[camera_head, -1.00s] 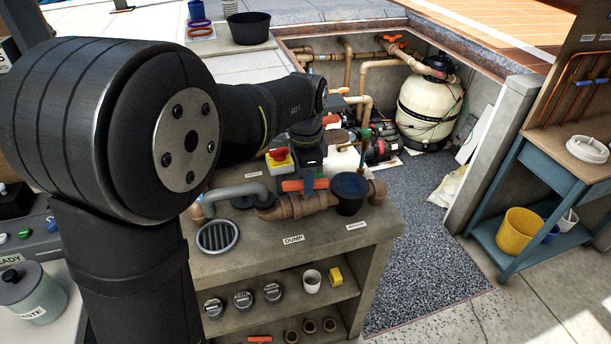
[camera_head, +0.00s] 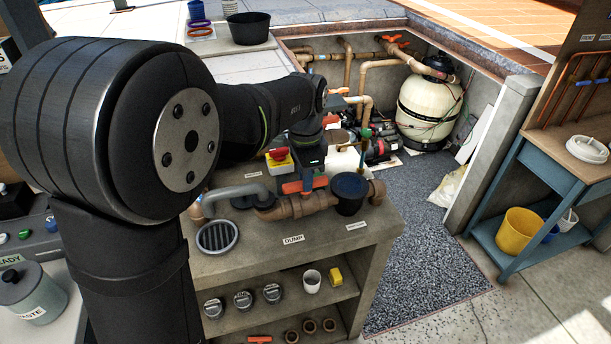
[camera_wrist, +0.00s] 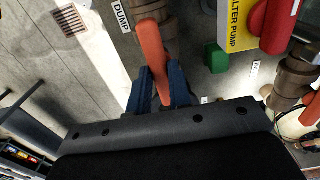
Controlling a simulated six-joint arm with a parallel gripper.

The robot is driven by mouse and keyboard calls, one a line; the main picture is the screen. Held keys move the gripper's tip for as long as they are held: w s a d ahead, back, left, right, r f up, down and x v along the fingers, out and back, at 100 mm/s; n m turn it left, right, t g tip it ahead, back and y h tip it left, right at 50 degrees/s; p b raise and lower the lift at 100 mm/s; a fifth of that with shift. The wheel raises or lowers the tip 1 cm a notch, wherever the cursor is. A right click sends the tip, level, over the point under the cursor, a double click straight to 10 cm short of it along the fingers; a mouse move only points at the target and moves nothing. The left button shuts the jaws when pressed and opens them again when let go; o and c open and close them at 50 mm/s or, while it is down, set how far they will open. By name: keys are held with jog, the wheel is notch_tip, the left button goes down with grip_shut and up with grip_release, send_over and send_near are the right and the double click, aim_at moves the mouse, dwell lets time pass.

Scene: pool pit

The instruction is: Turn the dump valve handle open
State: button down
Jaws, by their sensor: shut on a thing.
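The orange dump valve handle (camera_head: 296,187) sits on a tan pipe (camera_head: 290,208) on top of the concrete counter, behind a DUMP label (camera_head: 293,239). In the wrist view the handle (camera_wrist: 152,48) runs down from the tan valve fitting into my gripper (camera_wrist: 163,82). The blue fingers stand on either side of it, shut on the handle near its outer end. In the head view my gripper (camera_head: 308,181) is at the handle, and its fingers are mostly hidden by the wrist.
A black-lidded cup (camera_head: 349,188) on the pipe stands close right of the handle. A yellow box with a red knob (camera_head: 280,158) is just behind. In the wrist view a filter pump switch (camera_wrist: 266,25) and a green block (camera_wrist: 216,58) lie to the right.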

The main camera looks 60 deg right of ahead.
jog(key=c, duration=1.3)
grip_release()
jog(key=shift+r, duration=0.1)
notch_tip(320, 180, up, 17)
jog(key=shift+r, duration=0.1)
notch_tip(320, 180, down, 18)
jog(key=shift+r, duration=0.25)
jog(key=shift+r, duration=0.1)
